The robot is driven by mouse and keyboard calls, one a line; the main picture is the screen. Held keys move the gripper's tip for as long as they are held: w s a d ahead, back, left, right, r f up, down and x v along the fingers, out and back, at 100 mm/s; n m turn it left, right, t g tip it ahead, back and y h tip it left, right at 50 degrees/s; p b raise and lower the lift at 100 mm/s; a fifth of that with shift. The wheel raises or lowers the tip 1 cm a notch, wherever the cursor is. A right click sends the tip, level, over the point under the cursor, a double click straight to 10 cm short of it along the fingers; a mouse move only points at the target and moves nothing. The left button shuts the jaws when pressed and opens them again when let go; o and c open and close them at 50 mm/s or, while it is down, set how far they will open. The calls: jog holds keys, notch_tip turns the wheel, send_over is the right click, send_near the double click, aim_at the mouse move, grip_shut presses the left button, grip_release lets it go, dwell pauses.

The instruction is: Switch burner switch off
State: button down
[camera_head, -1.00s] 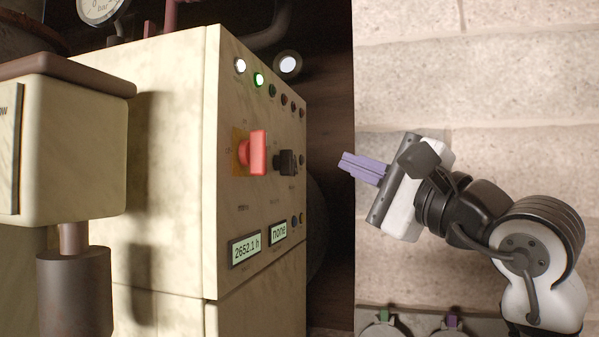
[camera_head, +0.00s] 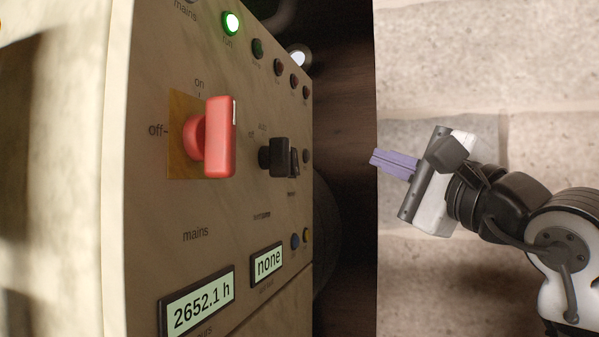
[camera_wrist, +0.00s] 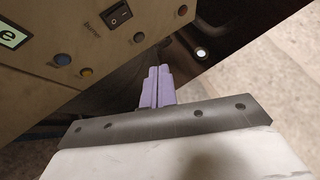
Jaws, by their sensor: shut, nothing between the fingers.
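A black rocker switch (camera_wrist: 116,14) sits on the cream control panel at the top of the wrist view. The small label beside it is hard to read but looks like "Burner". In the head view that switch (camera_head: 294,160) is seen edge-on, partly hidden behind a black knob (camera_head: 272,157). Whether it is on or off I cannot tell. My gripper (camera_head: 375,158) has purple fingers, shut together and empty. It is to the right of the panel in the head view, apart from it. In the wrist view the fingertips (camera_wrist: 159,70) point toward the panel's edge, below the switch.
A red mains knob (camera_head: 219,138) sticks out of the panel (camera_head: 150,60), with its pointer at "on". A green lamp (camera_head: 231,23) is lit. Displays read "2652.1 h" (camera_head: 196,299) and "none" (camera_head: 268,262). Blue (camera_wrist: 62,59) and yellow (camera_wrist: 86,73) buttons sit low on the panel.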

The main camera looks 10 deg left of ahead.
aim_at(295, 162)
jog(key=shift+s, duration=0.15)
jog(key=w+a+f+b, duration=0.1)
jog(key=w+a, duration=0.1)
jog(key=a, duration=0.6)
jog(key=shift+a+b, duration=0.35)
jog(key=shift+a, duration=0.1)
dwell(1.9)
jog(key=shift+a+f, duration=0.1)
jog(key=shift+a, duration=0.2)
jog(key=shift+a, duration=0.3)
dwell(0.7)
jog(key=shift+d, duration=0.15)
jog(key=shift+s+d, duration=0.1)
jog(key=shift+d, duration=0.5)
